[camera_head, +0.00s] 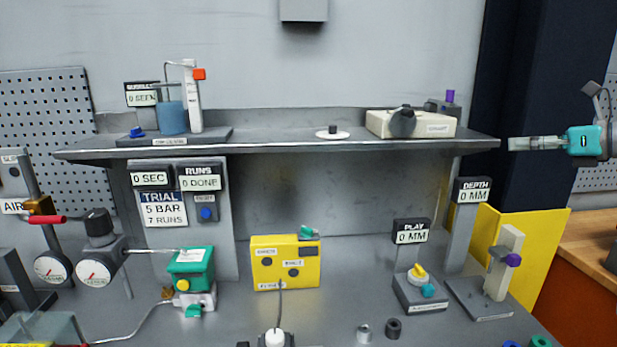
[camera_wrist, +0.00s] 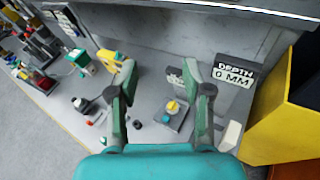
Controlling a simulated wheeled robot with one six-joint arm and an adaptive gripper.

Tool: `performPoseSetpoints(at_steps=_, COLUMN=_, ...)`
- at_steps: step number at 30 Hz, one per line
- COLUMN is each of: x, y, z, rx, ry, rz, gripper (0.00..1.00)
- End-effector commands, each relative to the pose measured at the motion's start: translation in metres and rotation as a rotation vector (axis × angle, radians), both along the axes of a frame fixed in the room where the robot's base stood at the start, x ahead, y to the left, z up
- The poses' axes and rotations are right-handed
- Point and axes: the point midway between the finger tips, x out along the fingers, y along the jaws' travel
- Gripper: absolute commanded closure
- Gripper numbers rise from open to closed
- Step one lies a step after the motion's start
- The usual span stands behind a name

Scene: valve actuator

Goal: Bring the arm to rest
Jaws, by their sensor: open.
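My gripper (camera_head: 512,144) is at the right edge of the head view, level with the grey shelf, its fingers pointing left. In the wrist view my gripper (camera_wrist: 168,78) shows two fingers spread apart with nothing between them. The gripper is open and empty. It is clear of the bench things. The depth stand (camera_head: 474,190) with its "0 MM" sign is below and left of it. The play stand (camera_head: 421,290) with a yellow knob is on the bench; in the wrist view it shows between the fingers (camera_wrist: 172,113).
The shelf (camera_head: 300,146) ends close to my fingertips. A yellow panel (camera_head: 520,250) stands below my gripper, with a wooden surface (camera_head: 590,235) beside it. A green actuator (camera_head: 190,265), a yellow box (camera_head: 286,262) and gauges (camera_head: 95,272) stand on the bench.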

Motion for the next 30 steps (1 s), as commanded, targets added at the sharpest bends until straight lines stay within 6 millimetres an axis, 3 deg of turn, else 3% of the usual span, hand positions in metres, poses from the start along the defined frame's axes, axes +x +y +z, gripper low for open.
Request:
performPoseSetpoints(at_steps=7, x=0.007, y=0.056, z=-0.077, rx=0.205, ry=-0.022, rz=0.11, gripper=0.51)
performPoseSetpoints(at_steps=14, x=-0.006, y=0.116, z=-0.146, rx=0.445, ry=-0.033, rz=0.207, gripper=0.51)
performPoseSetpoints(at_steps=23, x=-0.047, y=0.183, z=-0.222, rx=0.782, ry=-0.014, rz=0.292, gripper=0.51)
performPoseSetpoints(at_steps=30, x=-0.092, y=0.226, z=-0.272, rx=1.064, ry=0.03, rz=0.325, gripper=0.51)
